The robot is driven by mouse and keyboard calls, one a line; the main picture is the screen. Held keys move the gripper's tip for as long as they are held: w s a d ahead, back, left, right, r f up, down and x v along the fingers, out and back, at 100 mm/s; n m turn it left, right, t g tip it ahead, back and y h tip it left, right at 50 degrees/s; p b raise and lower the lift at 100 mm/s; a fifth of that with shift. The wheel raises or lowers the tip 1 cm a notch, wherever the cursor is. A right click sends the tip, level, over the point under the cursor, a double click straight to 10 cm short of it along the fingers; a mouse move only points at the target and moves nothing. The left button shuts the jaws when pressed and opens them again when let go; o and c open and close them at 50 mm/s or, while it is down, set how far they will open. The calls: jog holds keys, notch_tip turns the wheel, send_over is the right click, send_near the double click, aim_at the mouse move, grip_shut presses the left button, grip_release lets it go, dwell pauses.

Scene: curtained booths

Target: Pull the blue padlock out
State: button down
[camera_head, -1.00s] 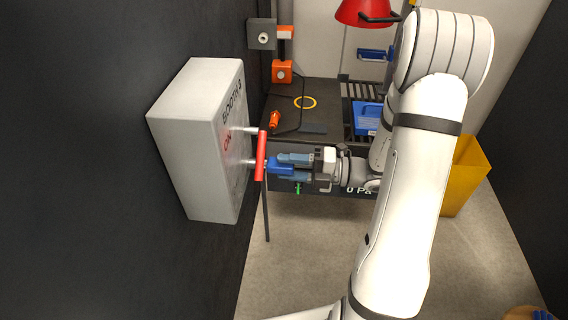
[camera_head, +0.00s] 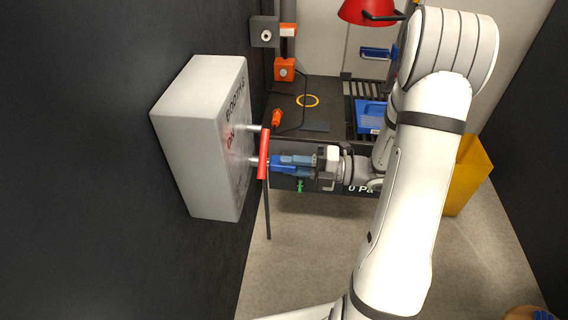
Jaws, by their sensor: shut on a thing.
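The blue padlock (camera_head: 281,165) sits at the red handle (camera_head: 264,154) on the front of the grey switch box (camera_head: 200,140) marked BOOTH and ON. My gripper (camera_head: 298,164) reaches in from the right, level, and is shut on the padlock. The padlock touches or nearly touches the red handle. Its shackle is too small to make out, so I cannot tell whether it still passes through the handle.
Behind stands a dark bench (camera_head: 325,100) with a yellow ring (camera_head: 307,101), an orange tool (camera_head: 277,118) and a blue tray (camera_head: 370,115). A red lamp (camera_head: 367,12) hangs above. A yellow bin (camera_head: 468,175) stands right. The floor below my gripper is open.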

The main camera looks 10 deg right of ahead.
jog(key=shift+p+v, duration=0.9)
jog(key=shift+v, duration=1.85)
jog(key=shift+w, duration=0.15)
